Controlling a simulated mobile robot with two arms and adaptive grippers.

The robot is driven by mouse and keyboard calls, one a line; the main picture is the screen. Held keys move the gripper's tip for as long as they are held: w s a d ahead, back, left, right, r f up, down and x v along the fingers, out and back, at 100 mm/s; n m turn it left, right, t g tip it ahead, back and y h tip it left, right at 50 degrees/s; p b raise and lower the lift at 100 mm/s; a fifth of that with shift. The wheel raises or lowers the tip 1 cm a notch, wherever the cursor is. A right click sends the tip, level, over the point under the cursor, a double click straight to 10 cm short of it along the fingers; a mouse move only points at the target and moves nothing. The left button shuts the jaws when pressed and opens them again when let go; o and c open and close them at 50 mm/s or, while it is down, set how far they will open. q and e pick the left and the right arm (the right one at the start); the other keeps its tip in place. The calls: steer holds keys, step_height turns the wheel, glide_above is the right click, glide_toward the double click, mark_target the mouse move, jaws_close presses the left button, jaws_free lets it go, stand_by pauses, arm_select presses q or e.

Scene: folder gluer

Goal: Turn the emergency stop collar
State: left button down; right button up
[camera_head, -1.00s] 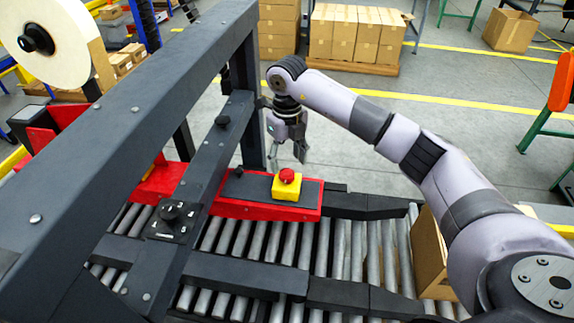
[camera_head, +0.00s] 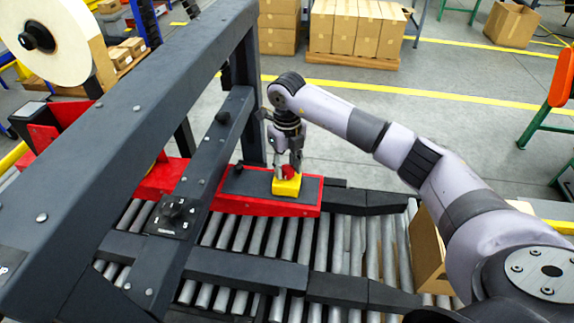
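The emergency stop is a yellow box (camera_head: 286,187) with a red button collar (camera_head: 289,172) on top. It sits on the dark top of a red housing (camera_head: 245,207) beside the rollers. My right gripper (camera_head: 287,170) points down at the red collar, with its fingers on either side of it and partly hiding it. The fingers look apart; whether they touch the collar I cannot tell. My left gripper is not in view.
A dark frame beam (camera_head: 110,130) crosses the left side and stands close to the housing. Rollers (camera_head: 340,240) run along the front. A cardboard box (camera_head: 428,250) is on the conveyor at right, below my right arm. Stacked boxes (camera_head: 358,30) are far behind.

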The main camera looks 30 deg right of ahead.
steer(key=c, duration=0.6)
steer(key=shift+m, duration=0.3)
steer(key=m+b, duration=0.1)
steer(key=m, duration=0.3)
steer(key=shift+r+m+b, duration=0.1)
steer(key=shift+m+b, duration=0.45)
steer(key=shift+m, duration=2.05)
